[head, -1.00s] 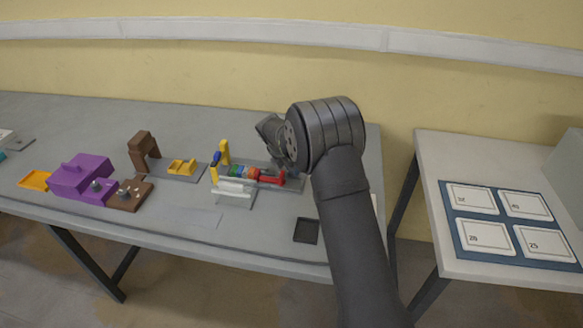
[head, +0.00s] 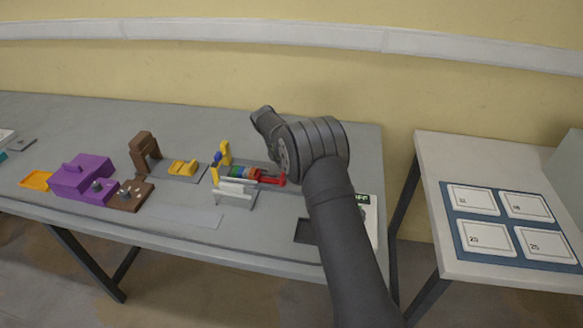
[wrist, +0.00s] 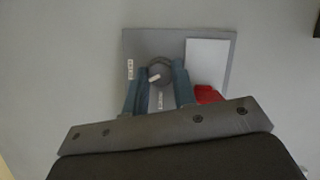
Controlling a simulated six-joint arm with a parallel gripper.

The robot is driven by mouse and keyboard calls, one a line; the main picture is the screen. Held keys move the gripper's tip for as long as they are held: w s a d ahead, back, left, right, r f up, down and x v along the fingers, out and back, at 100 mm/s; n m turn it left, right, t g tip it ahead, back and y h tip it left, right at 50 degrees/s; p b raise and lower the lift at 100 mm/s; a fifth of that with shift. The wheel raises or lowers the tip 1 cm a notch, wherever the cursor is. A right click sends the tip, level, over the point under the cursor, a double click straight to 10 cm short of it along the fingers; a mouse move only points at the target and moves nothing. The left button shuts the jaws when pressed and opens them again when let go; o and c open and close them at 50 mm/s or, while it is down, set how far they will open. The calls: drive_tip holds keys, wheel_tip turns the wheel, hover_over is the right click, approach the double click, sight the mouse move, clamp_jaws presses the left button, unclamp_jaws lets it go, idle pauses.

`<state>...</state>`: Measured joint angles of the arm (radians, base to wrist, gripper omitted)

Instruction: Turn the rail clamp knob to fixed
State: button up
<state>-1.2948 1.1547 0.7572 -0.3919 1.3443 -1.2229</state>
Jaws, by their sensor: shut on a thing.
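In the wrist view, the rail clamp knob (wrist: 160,72) is a round dark grey knob with a small pale mark on its lower left. It sits on a grey plate (wrist: 146,42). One small white label (wrist: 131,69) is left of the knob and another (wrist: 160,101) is below it; I cannot read them. My gripper (wrist: 161,78) is shut on the knob, with one blue-grey finger on each side. In the head view my arm hides the fingers and the knob.
A white block (wrist: 208,62) and a red part (wrist: 207,95) lie right of my fingers. The front table strip is mostly clear.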

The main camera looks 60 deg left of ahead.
idle(0.5)
drive_tip(key=o, duration=1)
drive_tip(key=v, duration=1.7)
drive_tip(key=shift+r, duration=0.15)
drive_tip(key=shift+c, duration=0.4)
